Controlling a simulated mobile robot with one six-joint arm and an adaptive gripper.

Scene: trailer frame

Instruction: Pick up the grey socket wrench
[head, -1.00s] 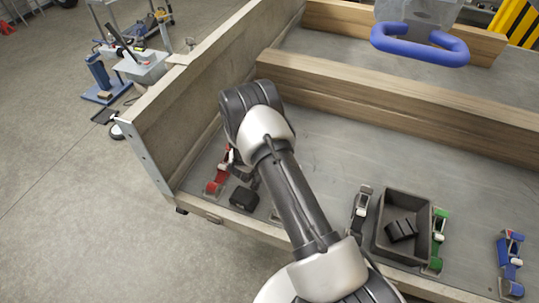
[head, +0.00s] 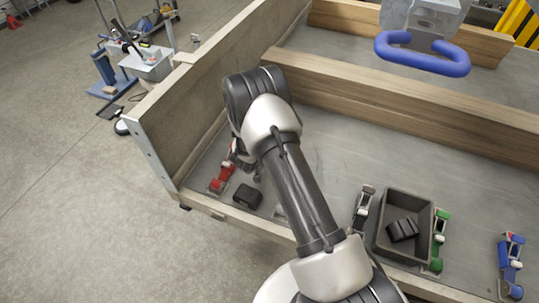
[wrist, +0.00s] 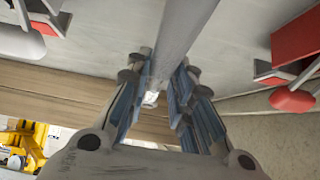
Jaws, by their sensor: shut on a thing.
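In the wrist view, the grey socket wrench (wrist: 186,35) shows as a smooth grey bar. It runs from the top edge down between the fingers of my gripper (wrist: 158,82). The fingers are shut on it, one on each side. Its far end lies partly hidden between the finger pads. In the head view my arm covers the gripper and the wrench, so the height above the trailer floor cannot be told there.
A red strap device (head: 222,178) and a black block (head: 247,195) lie near the left corner. A dark bin (head: 383,246) holds black pieces, with grey (head: 363,208), green (head: 439,240) and blue (head: 510,264) devices nearby. Wooden beams (head: 400,105) cross behind; a side wall (head: 215,75) stands left.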

